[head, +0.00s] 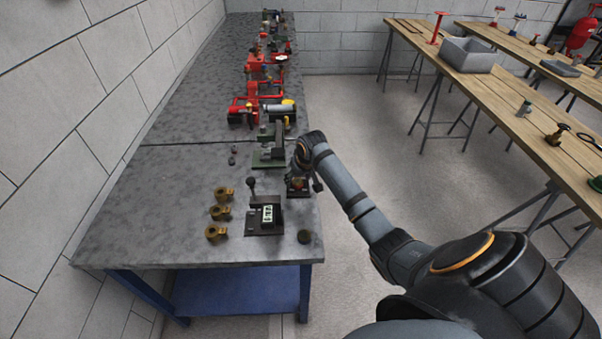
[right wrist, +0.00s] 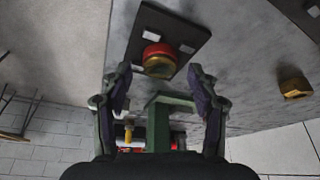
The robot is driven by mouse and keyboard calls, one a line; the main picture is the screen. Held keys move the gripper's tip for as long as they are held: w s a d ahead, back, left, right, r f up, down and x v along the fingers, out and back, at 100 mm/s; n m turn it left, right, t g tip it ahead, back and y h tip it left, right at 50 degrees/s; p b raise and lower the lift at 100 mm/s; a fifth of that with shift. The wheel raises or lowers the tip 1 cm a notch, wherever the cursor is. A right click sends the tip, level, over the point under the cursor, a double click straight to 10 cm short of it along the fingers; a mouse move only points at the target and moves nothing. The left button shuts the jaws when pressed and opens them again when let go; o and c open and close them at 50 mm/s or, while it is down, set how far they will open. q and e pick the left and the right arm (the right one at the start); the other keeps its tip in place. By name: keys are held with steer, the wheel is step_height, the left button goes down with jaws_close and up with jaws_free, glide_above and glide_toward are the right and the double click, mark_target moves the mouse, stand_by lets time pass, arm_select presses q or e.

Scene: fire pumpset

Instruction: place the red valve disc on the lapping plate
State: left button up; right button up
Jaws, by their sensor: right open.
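The red valve disc (right wrist: 159,53), with a brass-coloured lower rim, sits on a dark rectangular plate (right wrist: 187,24) with pale pads. In the head view the disc (head: 297,183) shows small and partly covered below my right gripper (head: 301,178). In the right wrist view my right gripper (right wrist: 160,85) is open, its two fingers apart and nothing between them. The disc lies just beyond the fingertips, roughly centred in the gap. I cannot tell for certain which item is the lapping plate. My left gripper is not in view.
A dark fixture (head: 265,216) with a lever stands on the grey bench (head: 160,210), beside several brass fittings (head: 220,212). A green fixture (head: 268,156) and red pumps stand farther back. The bench's left side is clear.

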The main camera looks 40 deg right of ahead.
steer(key=v, duration=1.1)
steer(key=shift+b, duration=0.3)
steer(key=shift+f, duration=0.1)
